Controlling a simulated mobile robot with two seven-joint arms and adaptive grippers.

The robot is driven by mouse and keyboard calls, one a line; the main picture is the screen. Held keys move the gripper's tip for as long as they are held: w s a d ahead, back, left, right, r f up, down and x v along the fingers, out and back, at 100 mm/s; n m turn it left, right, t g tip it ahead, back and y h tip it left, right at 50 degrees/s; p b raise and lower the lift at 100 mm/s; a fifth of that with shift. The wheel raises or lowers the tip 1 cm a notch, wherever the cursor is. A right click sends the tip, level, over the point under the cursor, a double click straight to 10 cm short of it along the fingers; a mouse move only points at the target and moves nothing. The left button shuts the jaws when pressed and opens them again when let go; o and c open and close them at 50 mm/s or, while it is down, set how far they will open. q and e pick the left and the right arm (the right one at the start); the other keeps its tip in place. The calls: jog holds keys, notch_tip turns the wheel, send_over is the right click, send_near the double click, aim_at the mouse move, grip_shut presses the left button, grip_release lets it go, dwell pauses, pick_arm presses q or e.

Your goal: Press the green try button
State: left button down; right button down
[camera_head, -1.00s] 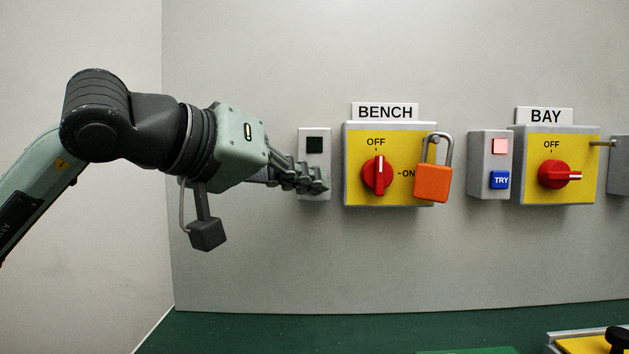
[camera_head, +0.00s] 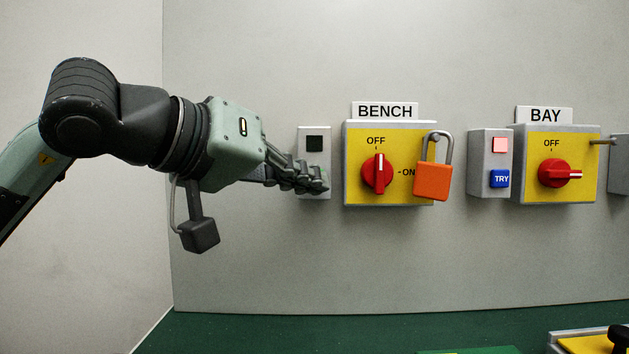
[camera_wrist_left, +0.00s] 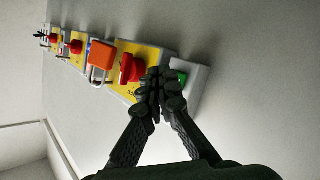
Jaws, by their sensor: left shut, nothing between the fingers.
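The green try button (camera_wrist_left: 182,78) shows in part in the left wrist view, on a small grey box (camera_wrist_left: 196,92), just beyond my fingertips. In the head view the same grey box (camera_head: 306,140) stands left of the BENCH panel, with a dark square at its top. My left gripper (camera_head: 318,186) is shut and empty over the lower part of this box and hides the button there. The fingertips also show in the left wrist view (camera_wrist_left: 160,88); I cannot tell whether they touch the button. My right gripper is not in view.
Right of the box, the BENCH panel (camera_head: 356,140) has a red switch (camera_head: 377,173) and an orange padlock (camera_head: 432,180). Farther right are a blue TRY button (camera_head: 500,179) and the BAY panel (camera_head: 588,147). The wall below the panels is clear.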

pick_arm(q)
jog(key=shift+s, duration=0.15)
jog(key=shift+s+b, duration=0.65)
jog(key=shift+s, duration=1.7)
